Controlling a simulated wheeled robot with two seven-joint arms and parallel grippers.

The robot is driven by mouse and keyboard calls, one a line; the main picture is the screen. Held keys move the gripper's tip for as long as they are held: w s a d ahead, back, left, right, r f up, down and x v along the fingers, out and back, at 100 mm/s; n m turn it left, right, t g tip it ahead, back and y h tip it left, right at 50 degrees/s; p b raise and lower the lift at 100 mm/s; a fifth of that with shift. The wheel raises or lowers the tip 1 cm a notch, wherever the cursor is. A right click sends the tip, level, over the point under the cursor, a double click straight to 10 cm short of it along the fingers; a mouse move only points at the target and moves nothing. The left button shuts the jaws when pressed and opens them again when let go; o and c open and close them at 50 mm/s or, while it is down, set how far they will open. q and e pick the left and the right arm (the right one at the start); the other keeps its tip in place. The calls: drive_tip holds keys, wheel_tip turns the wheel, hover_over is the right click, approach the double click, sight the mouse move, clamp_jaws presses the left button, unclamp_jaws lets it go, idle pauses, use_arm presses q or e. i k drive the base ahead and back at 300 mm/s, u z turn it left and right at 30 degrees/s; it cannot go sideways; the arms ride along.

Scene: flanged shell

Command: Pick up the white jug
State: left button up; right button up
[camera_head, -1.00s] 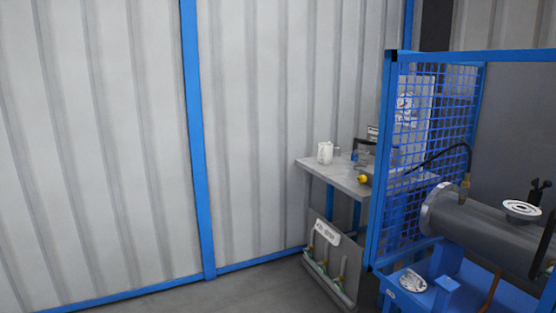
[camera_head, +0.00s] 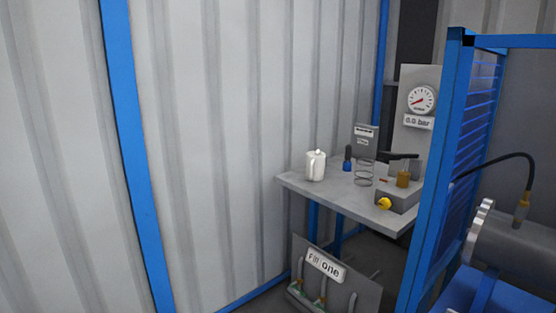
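The white jug (camera_head: 316,166) stands upright near the left end of a grey table (camera_head: 332,194) against the corrugated wall. It has a lid or narrow top, and its handle is hard to make out. Nothing touches it. Neither of my grippers shows in the head view.
On the table are a blue-based item (camera_head: 347,160), a wire coil (camera_head: 364,173) and a grey block with a yellow knob (camera_head: 384,203). A pressure gauge (camera_head: 421,99) is behind. A blue mesh guard (camera_head: 440,190) stands at the right, beside a grey cylinder (camera_head: 510,250). A "Fill one" rack (camera_head: 326,265) is below the table.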

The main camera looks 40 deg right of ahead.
sight(315, 161)
drive_tip(key=z, duration=0.45)
drive_tip(key=i, duration=1.55)
drive_tip(key=z, duration=1.1)
